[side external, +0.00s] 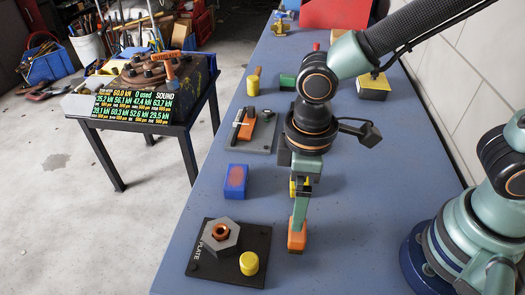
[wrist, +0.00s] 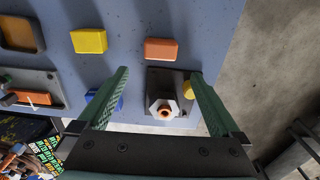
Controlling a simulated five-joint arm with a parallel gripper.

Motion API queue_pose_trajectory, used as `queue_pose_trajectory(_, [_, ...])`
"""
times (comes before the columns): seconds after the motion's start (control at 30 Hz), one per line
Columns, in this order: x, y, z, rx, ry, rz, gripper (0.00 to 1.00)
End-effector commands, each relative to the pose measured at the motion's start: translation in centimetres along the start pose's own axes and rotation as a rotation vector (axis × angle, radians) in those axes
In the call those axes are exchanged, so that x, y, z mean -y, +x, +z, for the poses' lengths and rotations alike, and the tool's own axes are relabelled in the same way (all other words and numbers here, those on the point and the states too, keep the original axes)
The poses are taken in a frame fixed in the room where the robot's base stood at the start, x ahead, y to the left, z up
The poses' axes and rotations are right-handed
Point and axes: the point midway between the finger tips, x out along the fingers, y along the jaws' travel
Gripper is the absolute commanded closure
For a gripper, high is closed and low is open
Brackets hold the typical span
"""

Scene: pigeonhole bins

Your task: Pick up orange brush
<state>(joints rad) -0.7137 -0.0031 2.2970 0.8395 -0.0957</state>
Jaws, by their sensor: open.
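No brush is clearly recognisable. An orange block (side external: 297,238) stands on the blue bench below my gripper (side external: 300,212) in the side view. In the wrist view the orange block (wrist: 161,49) lies ahead of my gripper (wrist: 158,75), roughly centred between its green fingers. The fingers are spread with nothing between them; contact with the block cannot be told. Another orange and black piece (side external: 245,129) lies on a grey plate farther back; its orange part shows at left in the wrist view (wrist: 38,99). I cannot tell which orange thing is the brush.
A black plate (side external: 202,264) carries a hex nut (side external: 220,236) and a yellow cylinder (side external: 249,264) close to the orange block. A blue block (side external: 236,180) and a yellow block (wrist: 89,41) stand nearby. A bench edge and a wall bound the area.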

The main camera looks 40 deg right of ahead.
Motion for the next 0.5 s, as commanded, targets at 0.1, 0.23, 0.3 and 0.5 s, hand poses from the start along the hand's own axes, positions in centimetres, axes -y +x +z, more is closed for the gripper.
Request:
queue_pose_trajectory(0.1, [0.4, 1.1, 0.1, 0.014, -0.016, -0.001, 0.0])
queue_pose_trajectory(0.23, [0.4, 3.2, 0.2, 0.016, -0.014, -0.002, 0.0])
queue_pose_trajectory(0.3, [0.4, 4.3, 0.2, 0.016, -0.014, -0.002, 0.0])
queue_pose_trajectory(0.5, [0.3, 6.6, 0.2, 0.012, -0.013, -0.001, 0.0])
